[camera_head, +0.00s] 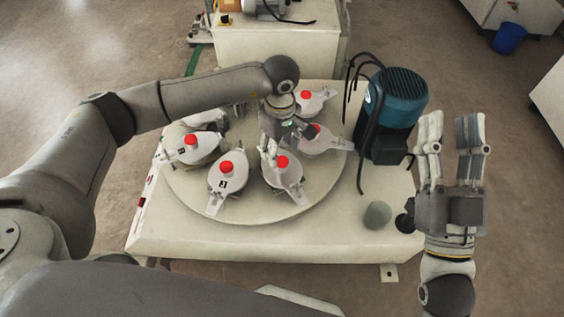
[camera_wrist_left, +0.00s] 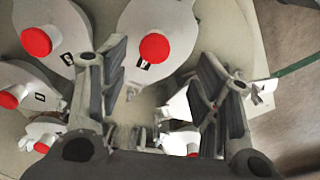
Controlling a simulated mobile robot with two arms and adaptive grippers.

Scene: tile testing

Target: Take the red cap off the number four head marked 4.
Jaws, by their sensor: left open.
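Several white heads with red caps stand in a ring on the round turntable (camera_head: 245,212). One in front, apparently marked 3 (camera_head: 226,182), keeps its red cap (camera_head: 226,167). The head to its right (camera_head: 283,180), partly behind my left gripper, has a red cap (camera_head: 282,162); its number is hidden, so I cannot confirm which is 4. My left gripper (camera_head: 273,146) is open, low over the ring. In the left wrist view its spread fingers (camera_wrist_left: 160,75) hold nothing; a red cap (camera_wrist_left: 154,47) shows beyond them. My right gripper (camera_head: 452,122) is open and empty, fingers up.
A blue-green motor (camera_head: 398,100) with black cables stands right of the turntable. A grey-green rounded knob (camera_head: 377,215) is at the table's front right. A white cabinet (camera_head: 275,50) stands behind. A blue bin (camera_head: 508,38) is on the floor. The table's front strip is clear.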

